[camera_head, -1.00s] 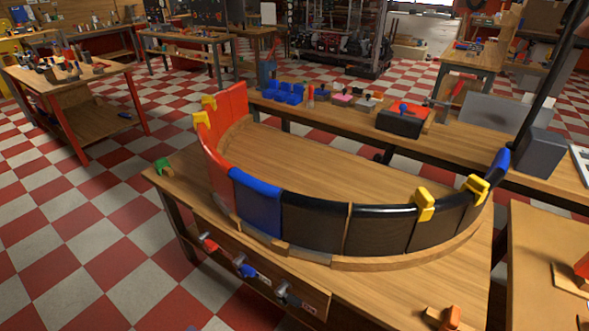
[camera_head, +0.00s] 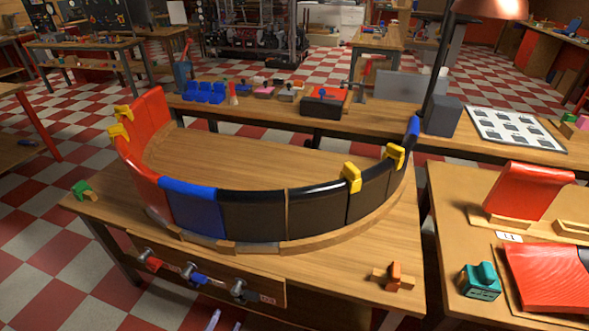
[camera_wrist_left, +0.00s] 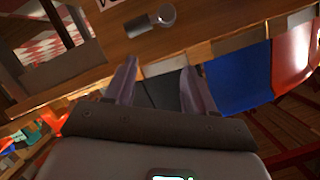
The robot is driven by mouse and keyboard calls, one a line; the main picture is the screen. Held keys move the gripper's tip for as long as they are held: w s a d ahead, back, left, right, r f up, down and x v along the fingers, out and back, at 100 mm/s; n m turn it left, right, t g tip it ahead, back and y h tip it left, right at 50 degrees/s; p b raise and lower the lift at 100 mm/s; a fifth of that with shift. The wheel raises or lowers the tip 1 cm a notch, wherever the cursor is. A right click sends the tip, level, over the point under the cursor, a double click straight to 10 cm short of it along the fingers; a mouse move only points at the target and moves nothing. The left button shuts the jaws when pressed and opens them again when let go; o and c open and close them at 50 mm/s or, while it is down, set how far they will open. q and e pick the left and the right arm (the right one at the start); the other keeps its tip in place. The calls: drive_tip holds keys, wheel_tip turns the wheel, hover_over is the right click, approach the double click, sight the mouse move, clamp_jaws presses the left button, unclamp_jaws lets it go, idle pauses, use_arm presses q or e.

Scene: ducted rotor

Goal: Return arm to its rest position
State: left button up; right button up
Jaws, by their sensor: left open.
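My left gripper (camera_wrist_left: 155,90) shows in the left wrist view with two purple fingers apart and nothing between them. In the head view only its fingertips (camera_head: 225,322) show at the bottom edge, below the front of the bench; the rest of that arm is out of frame. The curved duct wall (camera_head: 252,216) of red, blue and black panels stands on the wooden bench (camera_head: 345,275). In the wrist view a blue panel (camera_wrist_left: 238,78) and a red panel (camera_wrist_left: 293,58) lie right of the fingers. My right gripper is not in view.
Yellow clamps (camera_head: 351,177) sit on the wall's rim. Tools with red, blue and black handles (camera_head: 195,276) hang on the bench front. An orange clamp (camera_head: 394,276) lies at the bench's right. Another table (camera_head: 450,220) with red panels (camera_head: 528,190) stands to the right.

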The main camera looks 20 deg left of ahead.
use_arm(q)
drive_tip(key=s+d+r+n+g+h, duration=0.1)
drive_tip(key=s+d+r+g+h, duration=0.3)
drive_tip(key=d, duration=0.4)
drive_tip(key=s+f+n+g, duration=0.1)
drive_tip(key=s+f+g, duration=0.1)
drive_tip(key=s+g, duration=0.6)
wheel_tip(320, 180, up, 32)
drive_tip(key=t+p, duration=0.1)
drive_tip(key=p, duration=3.1)
drive_tip(key=shift+s+d+y, duration=0.15)
drive_tip(key=shift+s+y, duration=0.05)
drive_tip(key=shift+y, duration=0.2)
